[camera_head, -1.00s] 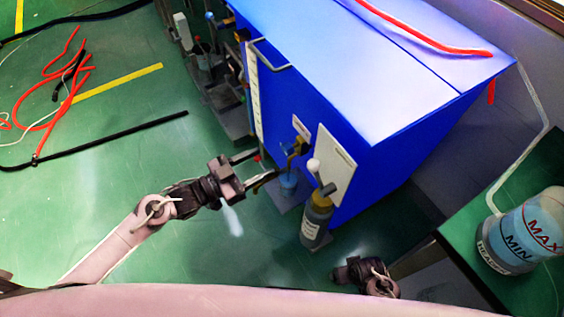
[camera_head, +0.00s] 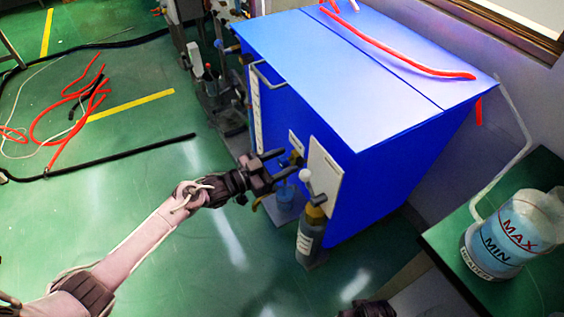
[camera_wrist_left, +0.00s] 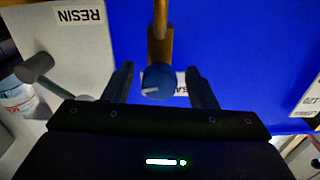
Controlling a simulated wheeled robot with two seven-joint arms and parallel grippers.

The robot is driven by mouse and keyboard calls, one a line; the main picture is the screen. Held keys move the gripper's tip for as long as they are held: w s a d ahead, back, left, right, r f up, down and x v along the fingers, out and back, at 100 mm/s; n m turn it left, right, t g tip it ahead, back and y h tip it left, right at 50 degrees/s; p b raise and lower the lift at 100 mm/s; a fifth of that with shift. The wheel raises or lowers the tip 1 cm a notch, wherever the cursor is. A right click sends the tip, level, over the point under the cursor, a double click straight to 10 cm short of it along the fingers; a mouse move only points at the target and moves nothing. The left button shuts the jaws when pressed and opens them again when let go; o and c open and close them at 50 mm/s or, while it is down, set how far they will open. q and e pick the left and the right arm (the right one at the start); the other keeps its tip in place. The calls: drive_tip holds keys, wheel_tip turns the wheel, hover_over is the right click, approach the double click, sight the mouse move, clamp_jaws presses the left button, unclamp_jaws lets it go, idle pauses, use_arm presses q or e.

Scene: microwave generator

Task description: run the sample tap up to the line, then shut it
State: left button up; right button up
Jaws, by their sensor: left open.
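The sample tap (camera_head: 292,160) is on the front of the blue cabinet, partly hidden by my left gripper. In the left wrist view its brass stem ends in a round blue knob (camera_wrist_left: 158,82) with a pale mark. My left gripper (camera_head: 280,164) is open at the tap; in the wrist view its two fingers (camera_wrist_left: 162,88) stand either side of the knob, with gaps. A small clear vessel (camera_head: 285,193) with bluish contents stands below the tap; its line and level are too small to tell. My right gripper (camera_head: 366,309) is cut off at the bottom edge.
A pale plate marked RESIN (camera_wrist_left: 85,50) with a grey lever is close beside the tap. A grey bottle with a yellow top (camera_head: 310,235) stands below it. A HEADER tank (camera_head: 510,240) marked MAX and MIN stands right. Hoses (camera_head: 75,105) lie on the left floor.

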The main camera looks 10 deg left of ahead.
drive_tip(key=shift+s+f, duration=0.1)
drive_tip(key=shift+s, duration=0.3)
use_arm(q)
drive_tip(key=c, duration=1)
drive_tip(key=shift+f+m, duration=0.1)
drive_tip(key=shift+m, duration=0.2)
drive_tip(key=shift+m+b, duration=0.6)
drive_tip(key=shift+m, duration=0.6)
use_arm(e)
drive_tip(key=r, duration=0.1)
drive_tip(key=w+r, duration=0.1)
drive_tip(key=r, duration=0.1)
drive_tip(key=shift+w+a+r, duration=0.2)
drive_tip(key=shift+a+r, duration=0.05)
drive_tip(key=shift+a, duration=0.05)
use_arm(q)
drive_tip(key=o, duration=1)
